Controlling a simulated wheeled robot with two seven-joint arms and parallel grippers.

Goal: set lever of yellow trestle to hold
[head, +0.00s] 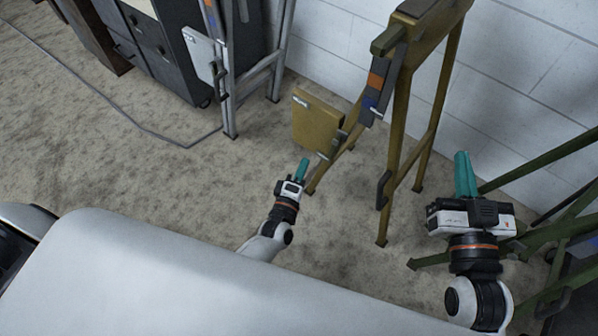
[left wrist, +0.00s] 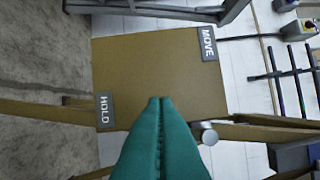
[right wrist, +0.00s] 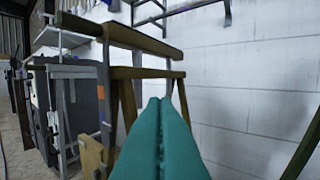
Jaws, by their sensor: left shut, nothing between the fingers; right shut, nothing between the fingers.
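The yellow trestle (head: 398,140) stands by the white wall, with a yellow panel (head: 315,122) low on its left side. In the left wrist view the panel (left wrist: 150,65) fills the middle, with a MOVE label (left wrist: 208,43) and a HOLD label (left wrist: 105,110) at opposite corners. A silver knob (left wrist: 207,133) shows by the panel's lower right edge; whether it is the lever's end I cannot tell. My left gripper (head: 303,166) is shut and empty, just in front of the panel, and its teal fingers hide part of it. My right gripper (head: 464,165) is shut and empty, right of the trestle.
A green trestle (head: 556,235) stands at the right, close to my right gripper. A grey metal frame (head: 232,100) and dark cabinet (head: 160,45) stand at the back left. A cable (head: 120,115) lies on the carpet. Carpet at the left is mostly clear.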

